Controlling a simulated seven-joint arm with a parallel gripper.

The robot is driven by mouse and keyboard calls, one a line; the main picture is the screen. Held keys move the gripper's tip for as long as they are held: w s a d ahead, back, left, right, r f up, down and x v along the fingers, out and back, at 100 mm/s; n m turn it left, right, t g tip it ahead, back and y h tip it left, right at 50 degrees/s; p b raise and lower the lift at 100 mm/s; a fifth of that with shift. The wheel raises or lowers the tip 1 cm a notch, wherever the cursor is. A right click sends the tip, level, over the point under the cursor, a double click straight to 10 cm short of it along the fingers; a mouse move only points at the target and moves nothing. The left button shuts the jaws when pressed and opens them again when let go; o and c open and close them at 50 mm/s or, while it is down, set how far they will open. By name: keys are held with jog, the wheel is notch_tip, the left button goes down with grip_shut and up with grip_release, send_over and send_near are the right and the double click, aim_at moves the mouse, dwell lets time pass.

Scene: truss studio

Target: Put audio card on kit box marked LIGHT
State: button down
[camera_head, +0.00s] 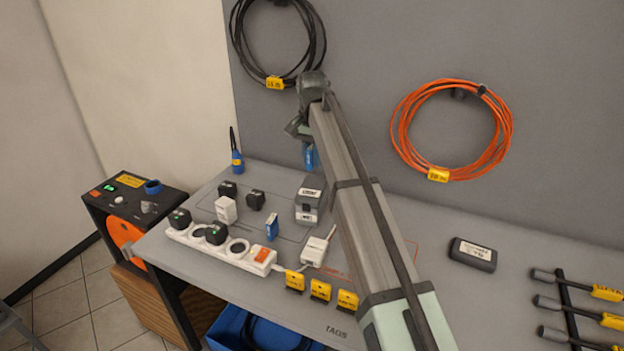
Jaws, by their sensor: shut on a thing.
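My gripper (300,130) is at the end of my arm, in front of the grey back panel. It is shut on a small blue card (309,156), which hangs upright below it, partly hidden by my arm. A second blue card (272,227) stands upright on the table. A grey box with a white label (307,212) stands on the table below the held card; its label is too small to read for sure. A dark case with a pale label (472,256) lies right of my arm; its lettering is unclear too.
A white power strip (203,241) with plugs runs along the left front. Yellow tags (320,290) stand at the front edge. Black-handled tools (566,307) lie at right. Orange (397,128) and black (238,50) cable coils hang behind. Table right of my arm is mostly clear.

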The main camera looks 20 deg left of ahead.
aim_at(312, 187)
jog(key=shift+f, duration=3.45)
jog(key=shift+f, duration=0.1)
jog(key=c, duration=1)
grip_release()
notch_tip(312, 187, up, 12)
jog(key=shift+r, duration=0.15)
